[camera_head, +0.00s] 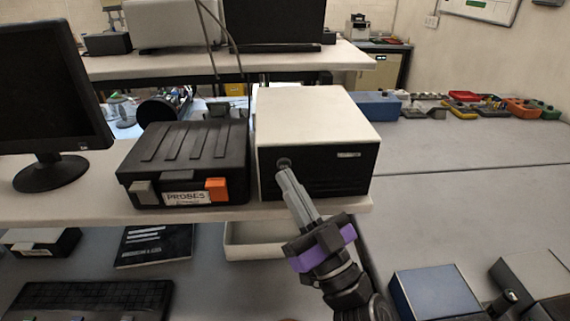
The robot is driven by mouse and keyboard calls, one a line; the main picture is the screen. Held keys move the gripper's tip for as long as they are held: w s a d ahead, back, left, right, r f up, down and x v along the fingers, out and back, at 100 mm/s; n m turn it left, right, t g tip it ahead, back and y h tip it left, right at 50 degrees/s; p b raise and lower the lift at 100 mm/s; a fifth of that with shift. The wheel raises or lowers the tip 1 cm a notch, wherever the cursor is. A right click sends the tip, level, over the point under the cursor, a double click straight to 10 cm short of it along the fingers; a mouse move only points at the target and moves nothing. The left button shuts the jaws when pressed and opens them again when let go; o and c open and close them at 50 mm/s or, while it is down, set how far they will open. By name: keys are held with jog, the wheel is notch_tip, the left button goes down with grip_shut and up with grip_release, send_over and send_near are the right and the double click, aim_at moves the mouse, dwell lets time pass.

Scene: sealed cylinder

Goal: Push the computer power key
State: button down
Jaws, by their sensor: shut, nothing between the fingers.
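The computer (325,118) is a box with a cream top and a black front panel, standing on a raised shelf at the middle of the view. A round dark power key (284,162) shows at the upper left of its front panel. My gripper (283,172) is shut and empty, with its fingertips right at the power key and partly covering it. I cannot tell whether they touch it or whether the key is pressed in.
A black case labelled PROBES (185,165) stands close to the left of the computer. A monitor (50,100) is at the far left. A blue box (435,293) lies at lower right. The bench right of the computer (460,200) is mostly clear.

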jog(key=shift+s, duration=0.1)
jog(key=shift+s+p, duration=0.3)
jog(key=shift+s, duration=2.65)
jog(key=s+d+f+m+g+h+b, duration=0.1)
jog(key=s+d+f+m+g+h, duration=0.1)
jog(key=s+d+f+h, duration=0.2)
jog(key=s+d+f+m+g+h+b, duration=0.1)
jog(key=s+d+f+h, duration=0.3)
jog(key=s+f, duration=0.6)
jog(key=s+d+f+m+g+h+b, duration=0.1)
jog(key=s+d+f+m+g+h, duration=0.2)
jog(key=s, duration=1.4)
jog(key=d+f+h, duration=0.2)
jog(key=d+f, duration=0.3)
jog(key=shift+s+g+b, duration=0.2)
jog(key=shift+g+b, duration=0.2)
